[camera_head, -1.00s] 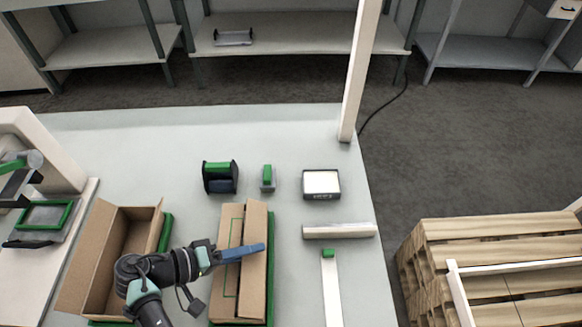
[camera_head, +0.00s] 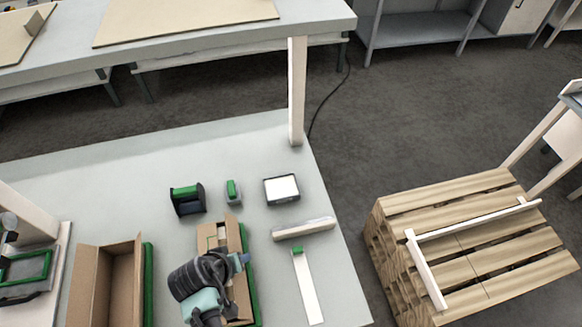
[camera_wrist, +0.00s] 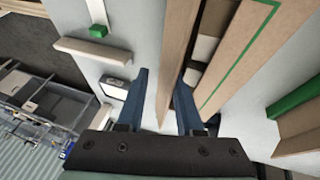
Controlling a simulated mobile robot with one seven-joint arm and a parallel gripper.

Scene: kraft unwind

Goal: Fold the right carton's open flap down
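The right carton (camera_head: 240,290) sits on a green-edged base (camera_head: 254,300) at the front of the table, partly hidden by my arm. In the wrist view, its green-outlined flap (camera_wrist: 245,50) lies to the right of a gap with white and brown contents (camera_wrist: 205,45) showing. The opposite flap (camera_wrist: 170,60) is a narrow tan panel left of the gap, seen nearly edge-on. My gripper (camera_wrist: 160,85) has its blue fingers apart, with that panel's near end between them; contact cannot be told. In the head view my gripper (camera_head: 241,259) is over the carton's right side.
An open left carton (camera_head: 122,285) stands to the left. Behind are a dark green-topped holder (camera_head: 187,199), a small green-topped block (camera_head: 232,191) and a white-topped box (camera_head: 281,189). A pale bar (camera_head: 303,229) and a white strip (camera_head: 307,288) lie right. A wooden pallet stack (camera_head: 470,245) stands beyond the table.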

